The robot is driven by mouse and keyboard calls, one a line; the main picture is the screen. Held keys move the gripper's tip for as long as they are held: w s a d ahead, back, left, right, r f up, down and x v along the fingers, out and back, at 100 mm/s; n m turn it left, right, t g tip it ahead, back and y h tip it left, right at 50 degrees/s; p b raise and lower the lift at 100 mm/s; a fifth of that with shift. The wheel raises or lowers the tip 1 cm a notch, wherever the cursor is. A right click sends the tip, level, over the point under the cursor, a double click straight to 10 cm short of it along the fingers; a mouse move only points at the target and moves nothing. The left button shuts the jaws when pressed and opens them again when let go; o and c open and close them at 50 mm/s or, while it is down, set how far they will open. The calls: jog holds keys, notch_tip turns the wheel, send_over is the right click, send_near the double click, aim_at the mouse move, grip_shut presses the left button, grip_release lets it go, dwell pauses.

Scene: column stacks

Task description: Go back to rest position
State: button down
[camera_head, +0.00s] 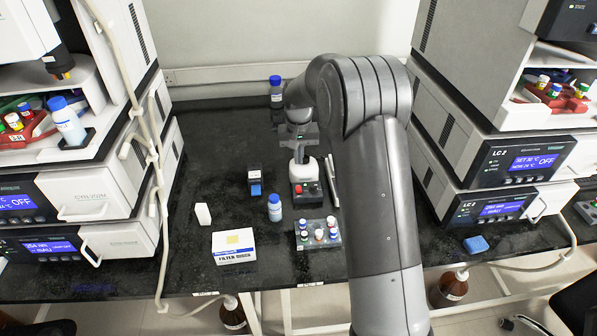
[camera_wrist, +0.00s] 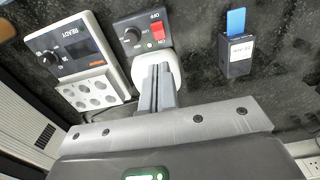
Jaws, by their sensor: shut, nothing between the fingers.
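My arm reaches from the lower right over the dark bench in the head view. My gripper (camera_head: 299,152) is over the back middle of the bench, in line with a small white and grey device with a red button (camera_head: 306,192). In the wrist view my gripper (camera_wrist: 158,70) is shut, its fingers pressed together with nothing between them. The fingers cover part of the white top of the device, whose dark control panel with a red switch (camera_wrist: 158,33) shows beyond them. I cannot tell whether the fingers touch it.
A blue-capped bottle (camera_head: 275,207), a filter box (camera_head: 234,246), a vial rack (camera_head: 318,234) and a small dark holder with a blue piece (camera_head: 255,182) stand nearby. Instrument stacks (camera_head: 100,190) and (camera_head: 510,160) flank the bench. A dark bottle (camera_head: 276,92) stands at the back.

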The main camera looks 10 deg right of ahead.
jog(key=s+d+r+t, duration=0.1)
jog(key=s+d+r, duration=0.1)
jog(key=s+r, duration=0.8)
jog(key=s+d+r+t, duration=0.2)
jog(key=s+d+r, duration=0.1)
jog(key=s+r, duration=0.65)
jog(key=s+d+t, duration=0.1)
jog(key=s+t, duration=0.1)
jog(key=s, duration=1.7)
jog(key=shift+d+f, duration=0.4)
